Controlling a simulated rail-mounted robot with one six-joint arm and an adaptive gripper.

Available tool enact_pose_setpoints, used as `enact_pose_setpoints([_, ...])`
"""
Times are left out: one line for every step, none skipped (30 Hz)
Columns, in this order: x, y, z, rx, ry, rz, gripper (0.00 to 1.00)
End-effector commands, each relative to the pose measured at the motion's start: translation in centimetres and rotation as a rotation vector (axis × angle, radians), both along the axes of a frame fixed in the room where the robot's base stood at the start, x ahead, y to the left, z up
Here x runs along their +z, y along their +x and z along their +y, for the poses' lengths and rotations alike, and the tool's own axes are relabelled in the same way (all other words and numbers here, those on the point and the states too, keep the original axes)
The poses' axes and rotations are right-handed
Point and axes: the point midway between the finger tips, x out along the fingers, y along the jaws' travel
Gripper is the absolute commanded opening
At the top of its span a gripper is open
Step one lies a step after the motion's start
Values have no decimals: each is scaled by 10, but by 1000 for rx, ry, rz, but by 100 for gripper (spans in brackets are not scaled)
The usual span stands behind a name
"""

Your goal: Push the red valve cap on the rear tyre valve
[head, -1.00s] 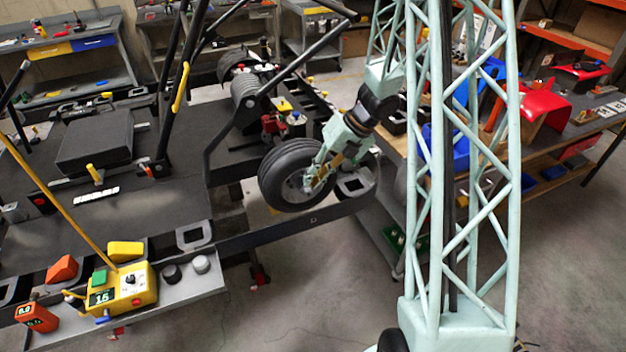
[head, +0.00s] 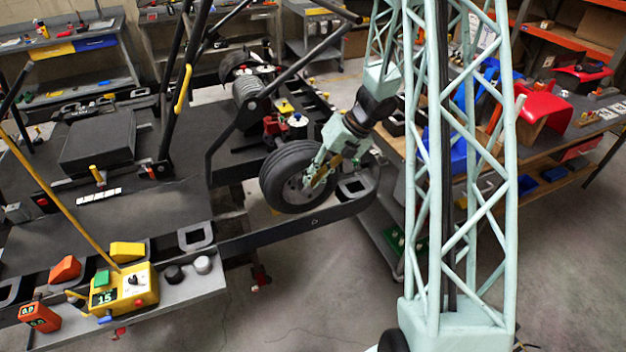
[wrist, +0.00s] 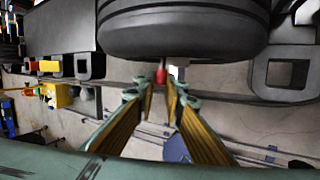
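The red valve cap (wrist: 161,76) shows in the wrist view between the tips of my gripper (wrist: 160,88), just below the black tyre (wrist: 185,32). A thin stem shows between the cap and the tyre. I cannot tell whether the cap is seated on it. The fingers close in on both sides of the cap and appear to pinch it. In the head view my gripper (head: 313,182) is in front of the rear wheel's hub, and the tyre (head: 268,182) is upright on the kart. The cap is too small or hidden there.
A yellow box with a display (head: 130,288) and a small orange meter (head: 38,317) sit on the grey shelf at front left. The kart's dark frame bar (head: 285,226) runs below the wheel. A workbench stands to the right. Open floor lies in front.

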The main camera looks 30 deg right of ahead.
Motion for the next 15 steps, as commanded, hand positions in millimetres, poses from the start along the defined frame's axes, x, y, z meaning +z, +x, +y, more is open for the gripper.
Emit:
enact_pose_setpoints([0,1,0,0,0,0,6])
enact_pose_setpoints([0,1,0,0,0,0,6])
enact_pose_setpoints([0,2,0,0,0,0,6])
enact_pose_setpoints([0,2,0,0,0,0,6])
enact_pose_setpoints([0,3,0,0,0,0,6])
enact_pose_setpoints([0,3,0,0,0,0,6])
enact_pose_setpoints([0,4,-1,0,0,0,6])
enact_pose_setpoints([0,4,-1,0,0,0,6])
enact_pose_setpoints([-1,5,-1,0,0,0,6])
enact_pose_setpoints([-1,5,-1,0,0,0,6])
enact_pose_setpoints([-1,6,-1,0,0,0,6])
enact_pose_setpoints([-1,6,-1,0,0,0,6])
enact_pose_setpoints([-1,7,-1,0,0,0,6])
enact_pose_setpoints([-1,7,-1,0,0,0,6])
enact_pose_setpoints([-1,7,-1,0,0,0,6])
